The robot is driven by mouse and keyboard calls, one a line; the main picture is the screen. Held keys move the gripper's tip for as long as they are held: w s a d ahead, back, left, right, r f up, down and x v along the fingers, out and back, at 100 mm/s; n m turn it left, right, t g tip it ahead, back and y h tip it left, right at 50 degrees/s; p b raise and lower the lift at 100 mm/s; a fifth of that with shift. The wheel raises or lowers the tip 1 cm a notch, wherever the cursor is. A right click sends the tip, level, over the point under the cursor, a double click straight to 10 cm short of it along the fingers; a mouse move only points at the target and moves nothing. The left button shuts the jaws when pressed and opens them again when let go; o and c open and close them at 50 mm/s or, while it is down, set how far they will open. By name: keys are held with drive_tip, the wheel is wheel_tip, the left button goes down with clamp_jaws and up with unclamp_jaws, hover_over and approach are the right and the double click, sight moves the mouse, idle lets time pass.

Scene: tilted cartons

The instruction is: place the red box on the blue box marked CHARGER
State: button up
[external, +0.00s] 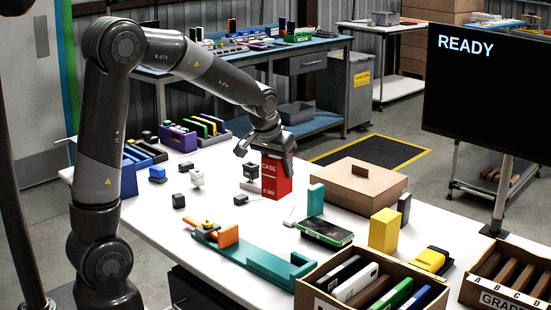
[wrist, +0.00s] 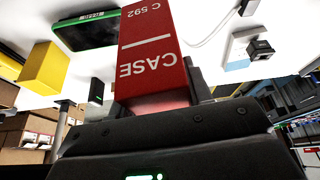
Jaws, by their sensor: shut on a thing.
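The red box (external: 276,180), marked CASE, is held upright in my gripper (external: 266,148) above the white table. In the wrist view the red box (wrist: 152,50) fills the middle, with its CASE and C 592 lettering upside down. My gripper (wrist: 160,105) is shut on its near end. I cannot read a CHARGER mark on any thing in either view. A small blue piece with a dark top (external: 157,174) lies at the table's left. It is too small to tell if it bears a label.
A teal fixture (external: 255,255) lies in front. Open cartons (external: 335,270) fill the front right.

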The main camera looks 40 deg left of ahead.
drive_tip(key=s+a+r+n+g+y, duration=0.1)
drive_tip(key=s+a+r+n, duration=0.15)
drive_tip(key=a, duration=0.85)
drive_tip(key=s+a+r+n+y, duration=0.1)
drive_tip(key=a+r+n, duration=0.25)
drive_tip(key=a, duration=0.85)
drive_tip(key=s+a+r+n+g+y, duration=0.1)
drive_tip(key=s+a+r+n, duration=0.15)
drive_tip(key=s+a, duration=0.4)
drive_tip(key=s+a+r+n+g+y, duration=0.1)
drive_tip(key=s+a+r+n, duration=0.2)
drive_tip(key=a, duration=0.6)
drive_tip(key=shift+s+a+f, duration=0.8)
drive_tip(key=shift+a+f, duration=1.05)
drive_tip(key=shift+f, duration=0.1)
drive_tip(key=shift+s+a+f, duration=0.85)
drive_tip(key=shift+a+f, duration=1.05)
drive_tip(key=shift+s+a+f, duration=0.8)
drive_tip(key=shift+a+f, duration=1.05)
drive_tip(key=shift+f, duration=0.1)
drive_tip(key=shift+f, duration=0.2)
drive_tip(key=o, duration=1.1)
drive_tip(key=shift+c, duration=0.2)
